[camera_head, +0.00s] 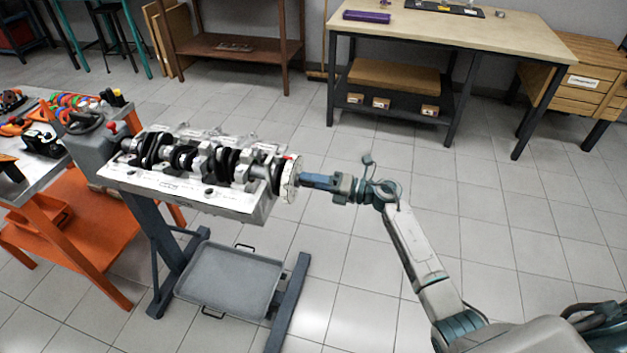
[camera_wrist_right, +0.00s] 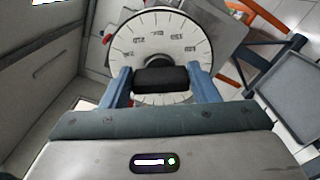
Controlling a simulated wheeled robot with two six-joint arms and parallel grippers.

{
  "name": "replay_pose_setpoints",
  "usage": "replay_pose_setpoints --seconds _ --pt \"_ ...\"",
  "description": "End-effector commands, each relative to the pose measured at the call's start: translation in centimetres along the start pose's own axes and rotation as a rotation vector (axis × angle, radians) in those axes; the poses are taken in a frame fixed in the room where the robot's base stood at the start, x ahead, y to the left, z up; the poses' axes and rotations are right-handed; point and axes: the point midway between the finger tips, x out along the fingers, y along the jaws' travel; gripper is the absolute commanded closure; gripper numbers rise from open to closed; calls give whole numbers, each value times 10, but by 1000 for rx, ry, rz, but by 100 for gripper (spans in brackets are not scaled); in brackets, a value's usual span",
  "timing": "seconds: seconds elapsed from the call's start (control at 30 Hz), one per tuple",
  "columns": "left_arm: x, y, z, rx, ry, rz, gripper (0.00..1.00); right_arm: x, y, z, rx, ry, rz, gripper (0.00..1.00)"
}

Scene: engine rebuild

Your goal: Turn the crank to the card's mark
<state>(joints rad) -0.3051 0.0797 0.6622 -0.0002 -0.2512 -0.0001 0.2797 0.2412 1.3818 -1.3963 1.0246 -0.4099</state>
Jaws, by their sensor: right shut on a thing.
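The engine block (camera_head: 190,190) lies on a stand, with the dark crankshaft (camera_head: 190,157) along its top. A white graduated disc (camera_head: 290,180) sits on the crank's right end, with a small red mark near its top edge. In the right wrist view the disc (camera_wrist_right: 160,40) faces me, with ticks and numbers too small to read surely. My right gripper (camera_head: 308,180) reaches in from the right. Its blue fingers (camera_wrist_right: 160,82) are shut on a black bar (camera_wrist_right: 160,79) in front of the disc's centre. The card is not clearly visible. My left gripper is not in view.
A grey drip tray (camera_head: 228,282) lies under the block between the stand's legs. An orange cart (camera_head: 70,240) with parts on top stands at the left. A wooden workbench (camera_head: 470,35) stands at the back right. Floor around my right arm is clear.

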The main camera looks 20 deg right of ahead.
Motion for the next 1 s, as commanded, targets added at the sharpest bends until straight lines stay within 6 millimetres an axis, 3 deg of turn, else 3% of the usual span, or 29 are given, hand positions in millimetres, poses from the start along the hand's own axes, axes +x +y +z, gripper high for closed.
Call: replay_pose_setpoints --seconds 0.17,0.2,0.3,0.67,1.0 --pt "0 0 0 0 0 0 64 0 -1 0 0 0 -1 68" --pt "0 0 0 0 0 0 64 0 -1 0 0 0 -1 38" --pt "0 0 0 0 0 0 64 0 0 0 0 0 -1 24" --pt "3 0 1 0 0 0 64 -8 -2 -1 -2 0 -3 24" --pt "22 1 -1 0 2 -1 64 -72 -4 -2 -4 2 -5 24"
